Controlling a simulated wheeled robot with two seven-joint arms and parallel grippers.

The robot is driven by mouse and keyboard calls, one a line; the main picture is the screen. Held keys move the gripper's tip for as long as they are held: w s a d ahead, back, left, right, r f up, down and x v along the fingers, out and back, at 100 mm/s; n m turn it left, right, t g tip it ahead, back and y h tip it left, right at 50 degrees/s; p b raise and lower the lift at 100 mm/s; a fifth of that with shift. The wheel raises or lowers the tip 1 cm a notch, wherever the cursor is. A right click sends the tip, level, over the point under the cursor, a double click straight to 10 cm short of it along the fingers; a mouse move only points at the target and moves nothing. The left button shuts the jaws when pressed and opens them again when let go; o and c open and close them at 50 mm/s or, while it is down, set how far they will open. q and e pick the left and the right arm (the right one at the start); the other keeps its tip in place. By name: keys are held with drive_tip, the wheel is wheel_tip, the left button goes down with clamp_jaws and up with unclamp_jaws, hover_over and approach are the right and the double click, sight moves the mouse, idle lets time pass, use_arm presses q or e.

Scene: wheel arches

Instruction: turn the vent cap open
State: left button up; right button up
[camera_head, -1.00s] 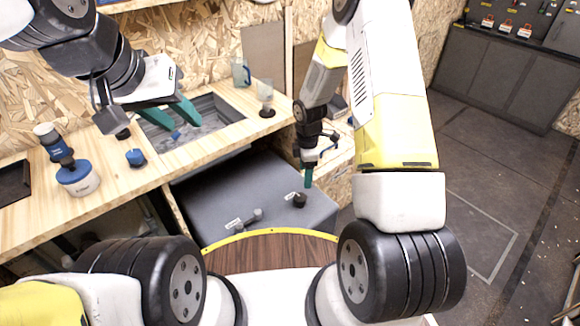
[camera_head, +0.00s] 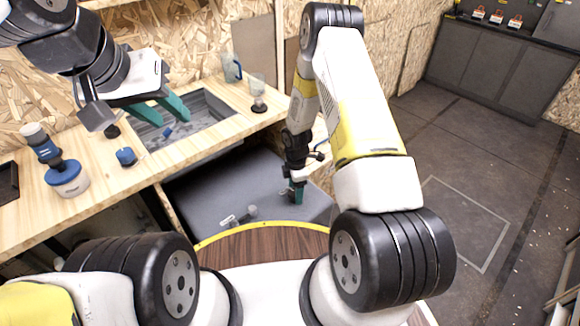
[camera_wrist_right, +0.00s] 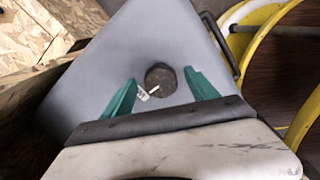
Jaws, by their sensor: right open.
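The vent cap (camera_wrist_right: 160,79) is a dark round knob with a white mark, on top of a grey tank (camera_wrist_right: 150,35). The tank also shows in the head view (camera_head: 225,185), below the bench. My right gripper (camera_wrist_right: 160,75) is open, its green fingers on either side of the cap in the wrist view with gaps to it. In the head view my right gripper (camera_head: 296,193) points down at the tank top and hides the cap. My left gripper (camera_head: 168,112) is open and empty above the bench's sink.
A small fitting with a white label (camera_head: 238,216) lies on the tank, left of my right gripper. The wooden bench (camera_head: 110,185) holds a blue-lidded tub (camera_head: 67,179), a bottle (camera_head: 40,145) and a clear cup (camera_head: 257,90). A yellow-edged round surface (camera_head: 262,240) is close in front.

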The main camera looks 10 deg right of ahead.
drive_tip(key=c, duration=1.4)
drive_tip(key=shift+o, duration=0.2)
drive_tip(key=shift+m, duration=0.3)
drive_tip(key=m, duration=0.3)
drive_tip(key=shift+s+m, duration=0.1)
drive_tip(key=shift+m, duration=0.2)
drive_tip(key=m, duration=0.4)
drive_tip(key=shift+m, duration=0.3)
drive_tip(key=m, duration=0.4)
drive_tip(key=shift+s+a, duration=0.1)
drive_tip(key=m, duration=0.5)
